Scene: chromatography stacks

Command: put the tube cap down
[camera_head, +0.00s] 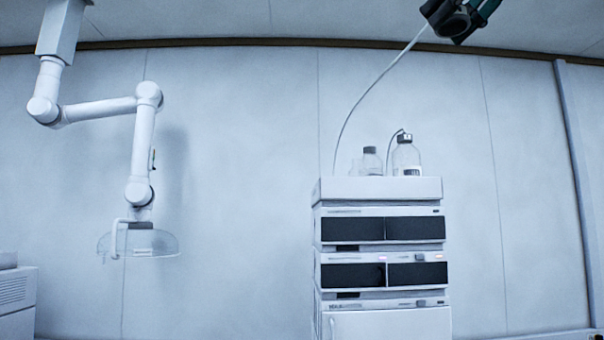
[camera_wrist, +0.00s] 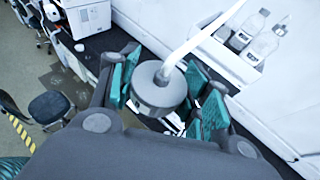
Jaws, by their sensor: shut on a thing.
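The tube cap (camera_wrist: 157,94) is a grey round cap with a white tube (camera_wrist: 203,40) running out of its top. In the wrist view my gripper (camera_wrist: 160,92) is shut on the cap, with green finger pads on both sides of it. In the head view my gripper (camera_head: 460,18) is at the top edge, high above the stack, and the tube (camera_head: 375,82) hangs from it down behind the stack top. The cap itself cannot be made out in the head view.
A white extraction arm (camera_head: 142,140) with a clear hood (camera_head: 150,243) hangs at left. The wrist view shows a chair (camera_wrist: 48,106) below.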

